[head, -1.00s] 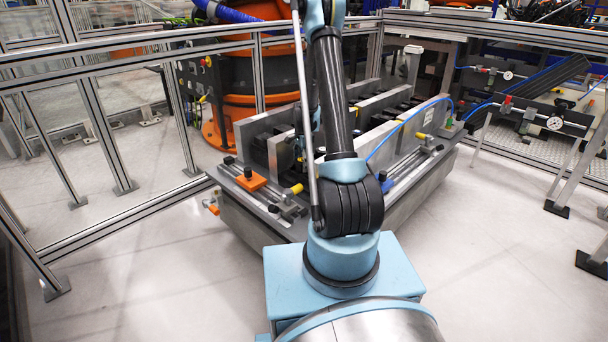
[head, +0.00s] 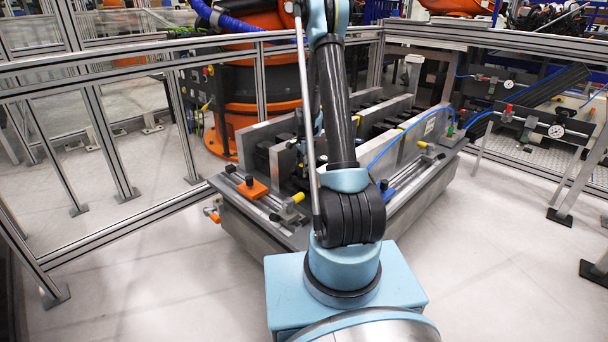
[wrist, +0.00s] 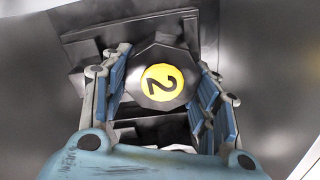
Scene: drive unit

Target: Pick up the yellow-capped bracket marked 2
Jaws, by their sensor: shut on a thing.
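The bracket has a round yellow cap (wrist: 163,82) marked with a black 2 and set on a dark faceted body. It sits in the middle of the wrist view, and the 2 looks turned. My gripper (wrist: 160,88) is shut on the bracket, with its blue-padded fingers to the left and right of it. The lower part of the bracket is hidden, and I cannot tell whether it still touches the surface below. In the head view my arm covers the bracket and the gripper.
A grey metal fixture (head: 262,233) with upright plates lies around my arm. An orange block (head: 252,188) and a yellow-tipped clamp (head: 298,198) are on its near left. A blue hose (head: 400,135) arches over its right side. A railing (head: 130,205) stands left; light floor is open in front.

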